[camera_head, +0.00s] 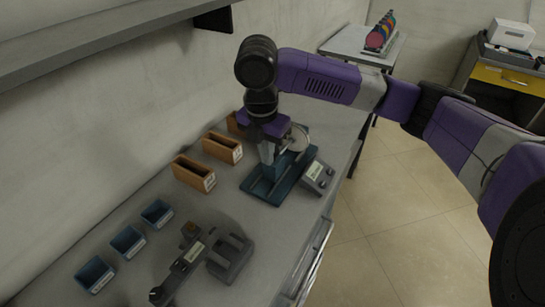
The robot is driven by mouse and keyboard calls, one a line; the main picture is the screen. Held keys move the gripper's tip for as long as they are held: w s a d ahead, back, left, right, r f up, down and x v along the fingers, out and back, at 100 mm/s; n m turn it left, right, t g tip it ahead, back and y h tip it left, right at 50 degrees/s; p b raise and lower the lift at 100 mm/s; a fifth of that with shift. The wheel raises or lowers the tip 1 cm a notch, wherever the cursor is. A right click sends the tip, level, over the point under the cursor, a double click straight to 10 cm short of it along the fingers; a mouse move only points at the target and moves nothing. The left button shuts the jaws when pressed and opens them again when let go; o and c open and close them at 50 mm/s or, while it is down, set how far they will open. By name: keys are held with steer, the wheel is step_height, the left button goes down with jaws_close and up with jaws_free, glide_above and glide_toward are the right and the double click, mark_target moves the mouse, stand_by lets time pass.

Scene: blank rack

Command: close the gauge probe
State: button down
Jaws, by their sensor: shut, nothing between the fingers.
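The gauge appears to be the teal stand (272,190) on the bench, with a pale round part (299,138) at its upper right and a grey display box (318,177) at its right side. The probe itself is hard to make out; my arm's end hides part of the stand. My gripper (268,160) points down over the back left of the stand, shut and empty. I cannot tell whether it touches the gauge.
Orange-brown bins (222,147) stand close left of the stand, and blue bins (128,240) lie nearer along the wall. A grey lever device (190,262) sits at the front. A dark shelf (90,45) overhangs the upper left. Bare bench lies between device and stand.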

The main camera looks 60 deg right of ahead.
steer(key=shift+a+r, duration=0.1)
steer(key=shift+a, duration=0.4)
step_height(320, 180, up, 7)
steer(key=p, duration=0.6)
stand_by(0.5)
